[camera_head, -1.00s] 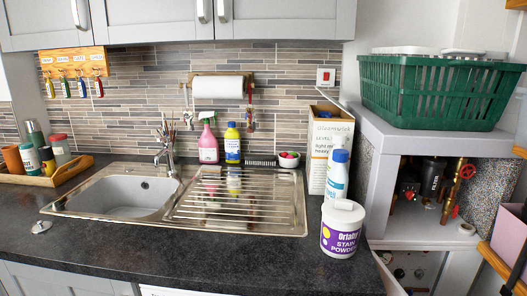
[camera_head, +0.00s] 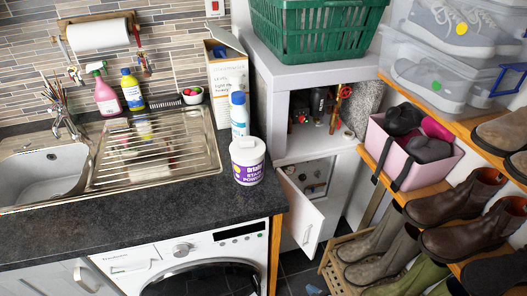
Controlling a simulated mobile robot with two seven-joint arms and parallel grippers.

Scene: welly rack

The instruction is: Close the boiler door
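The white boiler cabinet (camera_head: 262,85) stands right of the worktop. Its upper compartment is open and shows a dark boiler part (camera_head: 318,102), brass pipes and a red valve wheel (camera_head: 345,91). A white door (camera_head: 300,214) at the lower compartment is swung outward and stands open. Pipe fittings (camera_head: 312,184) show in the gap behind it. I see no separate door on the upper opening. Neither of my grippers is in view.
A green basket (camera_head: 310,30) sits on the cabinet. A pink box (camera_head: 408,180) and boots (camera_head: 465,200) fill the rack at right. A slatted wooden rack (camera_head: 335,270) stands near the door. The washing machine (camera_head: 190,262) and worktop (camera_head: 150,215) are at left.

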